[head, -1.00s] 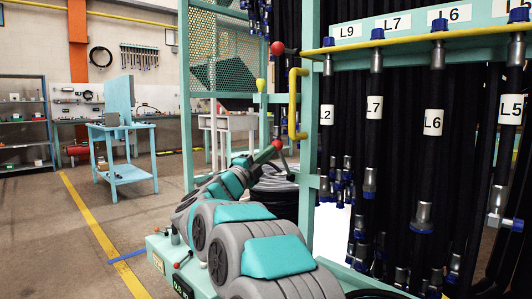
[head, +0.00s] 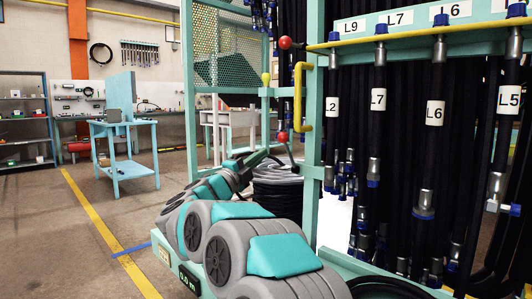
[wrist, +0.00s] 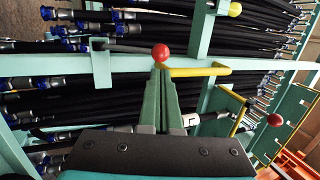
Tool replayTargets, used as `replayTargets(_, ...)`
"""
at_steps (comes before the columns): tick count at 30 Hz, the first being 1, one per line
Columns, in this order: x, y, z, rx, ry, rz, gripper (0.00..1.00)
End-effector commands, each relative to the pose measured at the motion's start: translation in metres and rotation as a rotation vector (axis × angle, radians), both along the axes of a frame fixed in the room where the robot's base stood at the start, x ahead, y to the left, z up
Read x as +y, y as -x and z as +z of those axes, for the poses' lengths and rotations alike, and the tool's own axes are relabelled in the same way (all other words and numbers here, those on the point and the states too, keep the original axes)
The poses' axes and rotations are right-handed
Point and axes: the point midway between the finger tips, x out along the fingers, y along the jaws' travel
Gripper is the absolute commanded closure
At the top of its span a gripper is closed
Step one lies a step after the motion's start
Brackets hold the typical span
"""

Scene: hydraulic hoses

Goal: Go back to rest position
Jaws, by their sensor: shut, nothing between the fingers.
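In the wrist view, the slim green and grey fingers of my gripper (wrist: 163,72) are together and empty. A red ball knob (wrist: 160,53) shows just beyond their tips; I cannot tell if they touch it. In the head view, my grey and teal arm reaches forward from the bottom, and my gripper (head: 262,154) is small at its far end. It is near a lower red ball knob (head: 283,137), with a visible gap. The finger detail is too small to read there.
The hose rack with labelled black hoses (head: 433,150) stands close on the right. Its yellow handle (head: 303,97) and upper red knob (head: 285,43) stick out near my arm. A coil of hose (head: 278,185) lies behind the arm. A blue workbench (head: 123,168) stands left; floor there is clear.

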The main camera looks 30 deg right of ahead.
Motion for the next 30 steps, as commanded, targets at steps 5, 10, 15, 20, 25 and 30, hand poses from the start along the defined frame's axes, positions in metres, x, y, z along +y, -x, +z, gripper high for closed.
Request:
replayTargets(5, 0.03, 0.014, -0.012, 0.001, -0.001, 0.005, 1.0)
replayTargets(10, 0.048, 0.023, -0.02, 0.002, -0.003, 0.005, 1.0)
replayTargets(15, 0.056, 0.028, -0.023, 0.001, -0.001, 0.002, 1.0)
replayTargets(20, 0.058, 0.025, -0.022, 0.009, 0.002, 0.019, 1.0)
replayTargets(25, 0.08, 0.003, -0.01, 0.08, 0.036, 0.185, 1.0)
replayTargets(30, 0.134, -0.023, -0.006, 0.244, 0.119, 0.477, 1.0)
